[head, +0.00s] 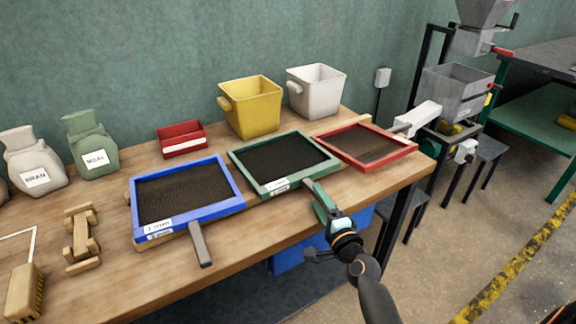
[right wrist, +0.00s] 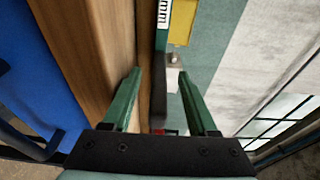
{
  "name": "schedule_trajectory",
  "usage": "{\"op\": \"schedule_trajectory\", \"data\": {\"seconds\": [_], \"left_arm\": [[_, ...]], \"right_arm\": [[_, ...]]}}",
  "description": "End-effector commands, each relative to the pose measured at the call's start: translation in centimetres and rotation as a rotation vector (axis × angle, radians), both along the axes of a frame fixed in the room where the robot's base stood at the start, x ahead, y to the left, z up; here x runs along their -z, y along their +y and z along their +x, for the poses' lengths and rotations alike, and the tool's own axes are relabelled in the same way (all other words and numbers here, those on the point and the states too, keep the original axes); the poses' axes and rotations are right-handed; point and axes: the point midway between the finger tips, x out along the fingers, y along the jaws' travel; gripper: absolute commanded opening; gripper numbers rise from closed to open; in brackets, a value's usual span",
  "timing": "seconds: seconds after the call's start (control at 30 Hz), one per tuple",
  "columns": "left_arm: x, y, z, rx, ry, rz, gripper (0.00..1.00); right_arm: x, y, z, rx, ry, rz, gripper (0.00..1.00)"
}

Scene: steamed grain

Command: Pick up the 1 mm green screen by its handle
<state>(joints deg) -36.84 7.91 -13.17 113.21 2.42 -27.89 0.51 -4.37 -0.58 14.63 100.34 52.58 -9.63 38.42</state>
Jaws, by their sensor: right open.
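The green-framed screen (head: 240,165) with dark mesh lies on the wooden table between the blue and red screens, its white label at the front edge. Its grey handle (head: 309,184) points toward me and is partly hidden by my right gripper (head: 324,208). In the right wrist view, the open right gripper (right wrist: 159,75) has its green fingers on either side of a dark handle (right wrist: 161,88), with a visible gap on each side. Part of the label (right wrist: 163,12) shows there. My left gripper is not in view.
The red screen (head: 412,150) is to the right. Yellow (head: 252,108) and white (head: 316,92) bins and a red box (head: 182,139) stand behind. A blue container is below the table.

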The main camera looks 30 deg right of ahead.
Motion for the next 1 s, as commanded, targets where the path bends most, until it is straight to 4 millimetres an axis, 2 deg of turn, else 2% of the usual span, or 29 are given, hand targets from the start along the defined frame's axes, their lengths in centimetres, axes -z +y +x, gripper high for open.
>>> {"op": "schedule_trajectory", "data": {"seconds": [0.1,0.2,0.47,1.0], "left_arm": [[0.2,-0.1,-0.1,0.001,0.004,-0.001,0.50],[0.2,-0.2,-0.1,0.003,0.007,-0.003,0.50],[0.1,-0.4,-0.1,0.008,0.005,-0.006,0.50],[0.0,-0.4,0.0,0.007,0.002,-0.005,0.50]], "right_arm": [[0.0,-0.3,1.6,0.000,-0.002,0.000,0.59],[0.0,-0.4,2.4,0.000,-0.001,-0.001,0.59],[0.1,-0.4,2.6,0.000,0.001,-0.002,0.59],[0.1,-0.4,2.5,0.000,0.001,-0.001,0.00]]}}
